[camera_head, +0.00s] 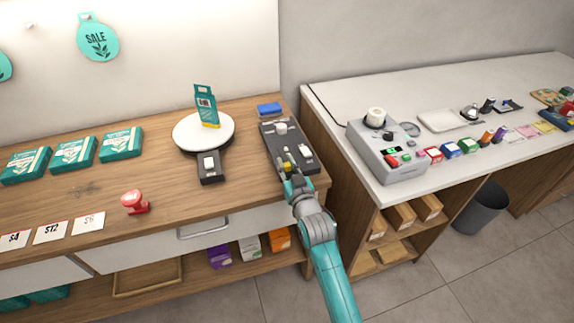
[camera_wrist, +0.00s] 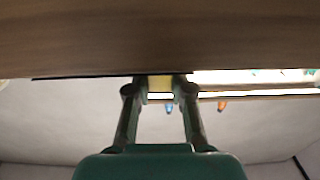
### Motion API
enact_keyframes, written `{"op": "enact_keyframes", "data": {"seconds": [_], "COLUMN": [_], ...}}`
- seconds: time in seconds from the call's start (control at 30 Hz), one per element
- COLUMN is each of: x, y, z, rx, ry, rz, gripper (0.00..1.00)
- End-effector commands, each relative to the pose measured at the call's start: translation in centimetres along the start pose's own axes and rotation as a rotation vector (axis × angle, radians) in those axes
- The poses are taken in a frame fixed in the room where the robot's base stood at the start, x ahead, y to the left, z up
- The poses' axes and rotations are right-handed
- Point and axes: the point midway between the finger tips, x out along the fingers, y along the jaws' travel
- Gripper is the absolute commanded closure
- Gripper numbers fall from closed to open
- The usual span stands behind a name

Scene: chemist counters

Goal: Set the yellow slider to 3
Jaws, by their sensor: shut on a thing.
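A dark control panel (camera_head: 268,136) lies on the wooden counter at its right end, with a white knob (camera_head: 281,128) and a white piece (camera_head: 304,150) on it. The yellow slider (camera_head: 287,166) is on the panel's near part, at the tip of my gripper (camera_head: 286,180). In the wrist view, my gripper (camera_wrist: 160,88) is shut on the yellow slider (camera_wrist: 160,83), which shows between the two fingertips. The slider's scale marks are too small or hidden to read, so I cannot tell its setting.
A round white stand (camera_head: 186,134) with a teal box and a card reader (camera_head: 209,168) are to the left. A grey machine (camera_head: 388,150) stands on the white counter to the right, across a gap.

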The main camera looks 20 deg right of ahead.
Motion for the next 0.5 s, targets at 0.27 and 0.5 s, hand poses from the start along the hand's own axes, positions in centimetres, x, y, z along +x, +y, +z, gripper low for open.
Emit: {"op": "enact_keyframes", "data": {"seconds": [0.27,0.5], "x": [2.7,2.9], "y": [0.0,0.0], "z": [-0.1,0.0], "rx": [0.000,0.000], "ry": [0.002,0.000], "rz": [0.000,0.000], "gripper": [1.00,1.00]}}
